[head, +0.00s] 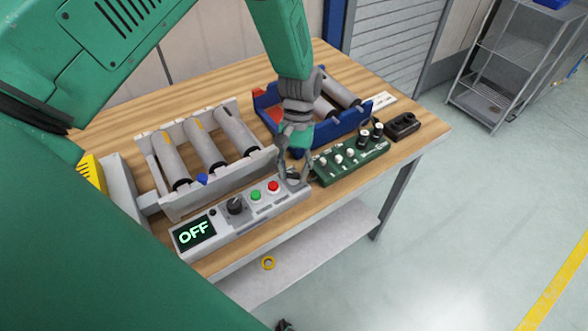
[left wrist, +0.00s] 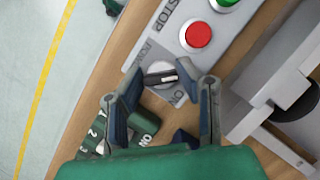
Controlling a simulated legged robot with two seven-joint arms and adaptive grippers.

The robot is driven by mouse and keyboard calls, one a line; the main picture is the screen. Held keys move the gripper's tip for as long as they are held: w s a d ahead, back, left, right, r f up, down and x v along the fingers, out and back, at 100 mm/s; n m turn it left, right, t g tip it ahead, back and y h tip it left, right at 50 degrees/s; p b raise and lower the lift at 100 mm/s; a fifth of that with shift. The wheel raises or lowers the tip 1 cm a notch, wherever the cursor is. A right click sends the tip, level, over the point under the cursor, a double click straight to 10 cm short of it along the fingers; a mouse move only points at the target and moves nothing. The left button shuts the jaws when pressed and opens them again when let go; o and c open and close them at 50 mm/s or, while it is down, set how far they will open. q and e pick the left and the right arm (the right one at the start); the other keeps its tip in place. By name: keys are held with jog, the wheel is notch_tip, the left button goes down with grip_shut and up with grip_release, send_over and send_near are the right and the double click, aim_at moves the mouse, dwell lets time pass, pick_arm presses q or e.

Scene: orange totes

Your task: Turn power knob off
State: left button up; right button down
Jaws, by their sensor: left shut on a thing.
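The grey control panel (head: 243,215) lies along the table's front edge. Its display (head: 194,233) reads OFF in green. The power knob (left wrist: 160,76) sits at the panel's right end, a light round base with a dark bar across it and ON printed beside it. My left gripper (head: 293,176) reaches down over that end, and in the left wrist view its fingers (left wrist: 160,72) are closed on the knob from both sides. A small dark part at the head view's bottom edge may be my right gripper (head: 285,325).
The panel also has a black dial (head: 235,205), a green button (head: 256,195) and a red button (head: 273,187). A roller stand (head: 205,165) is behind it.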

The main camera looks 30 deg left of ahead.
pick_arm(q)
jog(key=shift+w+r, duration=0.1)
jog(key=shift+w, duration=0.15)
jog(key=o, duration=1.1)
jog(key=shift+o, duration=0.2)
jog(key=v, duration=1.1)
jog(key=shift+w+r, duration=0.2)
jog(key=shift+r, duration=0.15)
jog(key=shift+a, duration=0.1)
jog(key=shift+f, duration=0.1)
